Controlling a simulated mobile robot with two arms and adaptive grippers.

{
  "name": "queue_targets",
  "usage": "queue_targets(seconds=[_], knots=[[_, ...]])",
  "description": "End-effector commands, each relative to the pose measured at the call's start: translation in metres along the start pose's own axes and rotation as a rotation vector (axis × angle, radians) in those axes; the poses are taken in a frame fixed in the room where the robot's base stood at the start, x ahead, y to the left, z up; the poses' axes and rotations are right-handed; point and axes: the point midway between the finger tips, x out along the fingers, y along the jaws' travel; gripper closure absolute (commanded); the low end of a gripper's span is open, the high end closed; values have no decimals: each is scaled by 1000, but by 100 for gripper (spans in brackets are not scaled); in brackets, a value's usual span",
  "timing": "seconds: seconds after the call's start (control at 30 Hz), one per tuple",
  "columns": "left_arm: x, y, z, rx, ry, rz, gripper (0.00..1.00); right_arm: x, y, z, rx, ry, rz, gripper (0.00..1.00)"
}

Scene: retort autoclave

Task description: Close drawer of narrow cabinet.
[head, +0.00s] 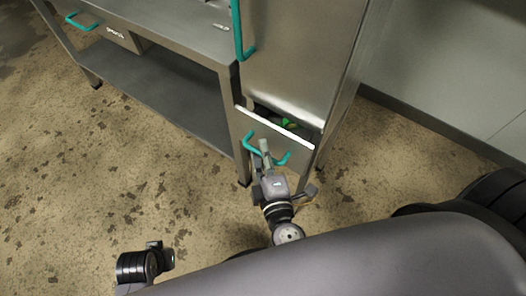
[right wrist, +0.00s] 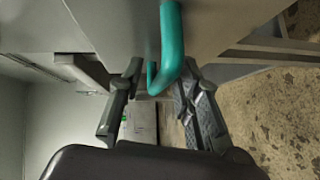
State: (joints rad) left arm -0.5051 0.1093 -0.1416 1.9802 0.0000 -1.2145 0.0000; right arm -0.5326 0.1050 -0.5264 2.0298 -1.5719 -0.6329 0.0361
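The narrow cabinet (head: 300,65) is a tall steel unit right of the steel table. Its low drawer (head: 302,153) stands partly open, with a gap behind its bright top edge and something green (head: 288,123) inside. The drawer has a teal handle (head: 250,143), also seen in the right wrist view (right wrist: 172,45). My right gripper (head: 268,162) is at this handle. In the right wrist view its fingers (right wrist: 162,68) are spread on either side of the handle's end, apart from each other; contact is unclear.
The steel table (head: 160,92) with a lower shelf adjoins the cabinet on the left and has another teal-handled drawer (head: 105,33). A teal handle (head: 240,30) sits higher on the cabinet. A wall is at the right. The speckled floor (head: 110,170) in front is clear.

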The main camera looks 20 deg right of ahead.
Motion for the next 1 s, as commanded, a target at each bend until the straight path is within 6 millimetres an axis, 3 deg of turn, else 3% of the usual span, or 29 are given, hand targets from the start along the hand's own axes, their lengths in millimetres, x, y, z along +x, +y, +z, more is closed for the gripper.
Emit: queue_targets(seconds=[0.27, 0.73, 1.0], knots=[[1, 0, 0, 0, 1, 0, 100, 2, 0, 0, 0, 0, -1, 69], [1, 0, 0, 1, 1, 1, 100, 1, 0, 0, -1, 0, -1, 100], [0, 0, 0, 0, 0, 1, 100, 1, -1, 0, 0, 0, -1, 100]])
